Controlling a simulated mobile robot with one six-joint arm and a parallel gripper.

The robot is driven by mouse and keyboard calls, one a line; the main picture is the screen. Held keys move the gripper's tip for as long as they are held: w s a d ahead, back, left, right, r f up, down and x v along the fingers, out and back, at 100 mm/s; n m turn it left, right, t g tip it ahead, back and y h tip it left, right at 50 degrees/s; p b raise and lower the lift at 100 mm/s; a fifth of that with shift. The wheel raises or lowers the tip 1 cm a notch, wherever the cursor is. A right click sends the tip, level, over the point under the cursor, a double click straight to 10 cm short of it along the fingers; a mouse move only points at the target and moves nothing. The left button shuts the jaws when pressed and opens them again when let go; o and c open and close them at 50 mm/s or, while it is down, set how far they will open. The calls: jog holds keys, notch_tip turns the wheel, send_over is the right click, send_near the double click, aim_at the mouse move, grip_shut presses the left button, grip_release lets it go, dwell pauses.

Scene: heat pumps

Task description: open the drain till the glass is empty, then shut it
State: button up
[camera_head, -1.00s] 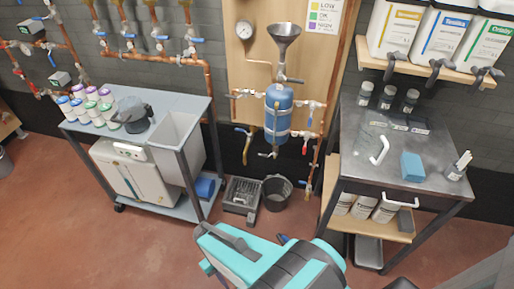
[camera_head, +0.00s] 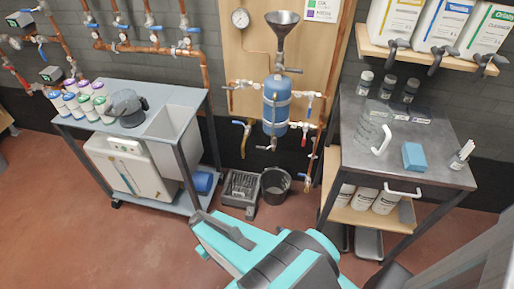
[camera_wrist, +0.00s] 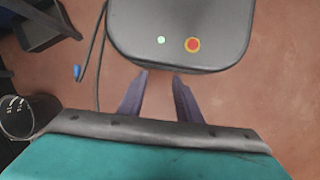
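A blue vessel (camera_head: 276,106) with a funnel (camera_head: 281,32) above it is mounted on the wooden wall panel. A small valve (camera_head: 267,148) sits under the vessel; I take it as a possible drain, but its handle position is too small to tell.
A black bucket (camera_head: 275,190) and a grey crate (camera_head: 240,190) stand on the floor below the vessel. A cart (camera_head: 165,95) stands left; a metal table (camera_head: 440,150) with a clear jug (camera_head: 369,130) stands right. Red floor (camera_head: 110,240) lies open in front.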

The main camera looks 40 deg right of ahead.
jog(key=w+d+f+t+h+b, duration=0.2)
jog(key=w+d+f+t+b, duration=0.15)
jog(key=w+d, duration=0.45)
jog(key=w+d+f+t+h+b, duration=0.1)
jog(key=w+d+f+t+b, duration=0.1)
jog(key=w+d+b, duration=0.45)
jog(key=w+d+r+n+t+h+b, duration=0.1)
jog(key=w+d+t+b, duration=0.3)
jog(key=d, duration=0.4)
jog(key=w+d+r+t+h+b, duration=0.2)
jog(key=w+d+b, duration=0.1)
jog(key=w+d, duration=0.45)
jog(key=w+d+r+n+t+h+b, duration=0.1)
jog(key=d+r+n+t+b, duration=0.15)
jog(key=d+b, duration=0.4)
jog(key=w+d+r+n+t+b, duration=0.1)
jog(key=d+r+n+t+b, duration=0.15)
jog(key=d+r+b, duration=0.4)
jog(key=s+d+f+n+t+y+b, duration=0.2)
jog(key=s+d+n+t+y+b, duration=0.2)
jog(key=b, duration=0.6)
jog(key=shift+s+d+f+n, duration=0.15)
jog(key=shift+s+d+n, duration=1.35)
jog(key=shift+n, duration=0.5)
jog(key=shift+a, duration=0.15)
